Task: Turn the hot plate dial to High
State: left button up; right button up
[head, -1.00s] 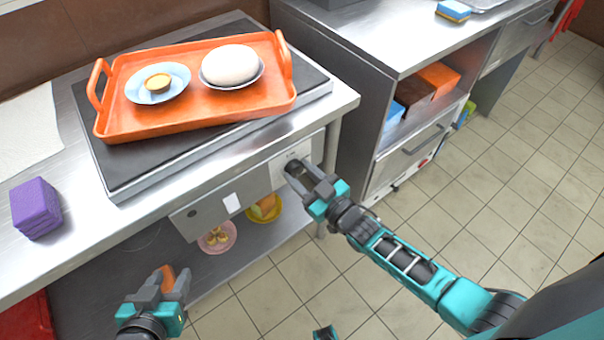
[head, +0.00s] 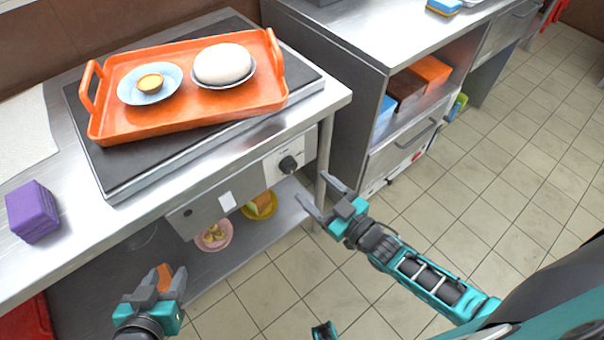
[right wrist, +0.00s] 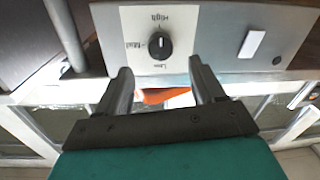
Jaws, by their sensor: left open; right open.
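The hot plate dial (head: 288,164) is a round black knob on a pale panel at the right end of the counter's front. In the right wrist view the dial (right wrist: 160,44) shows with High, Med and Low labels around it, upside down in the picture. I cannot clearly tell which label its pointer faces. My right gripper (head: 315,192) is open and empty, apart from the dial, to its lower right in the head view. My left gripper (head: 160,278) is open, low at the left. The hot plate (head: 305,85) is a dark slab under an orange tray.
The orange tray (head: 190,122) carries a blue dish and a bowl with a white rounded thing. A purple block (head: 33,210) stands at the counter's left. A steel cabinet (head: 345,110) stands right of the counter. The floor in front is clear.

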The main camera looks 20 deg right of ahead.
jog(key=v, duration=0.6)
jog(key=shift+w+a, duration=0.1)
jog(key=shift+a, duration=0.05)
jog(key=s+r+m+g+h+p, duration=0.1)
jog(key=g, duration=0.1)
jog(key=s+r+m+g+h+p, duration=0.1)
jog(key=s+h, duration=0.1)
jog(key=s+a+r+m+g+h+p, duration=0.1)
jog(key=s+m+g+h, duration=0.1)
jog(key=shift+a+g, duration=0.1)
jog(key=shift+g, duration=0.2)
dwell(1.0)
jog(key=shift+w, duration=0.1)
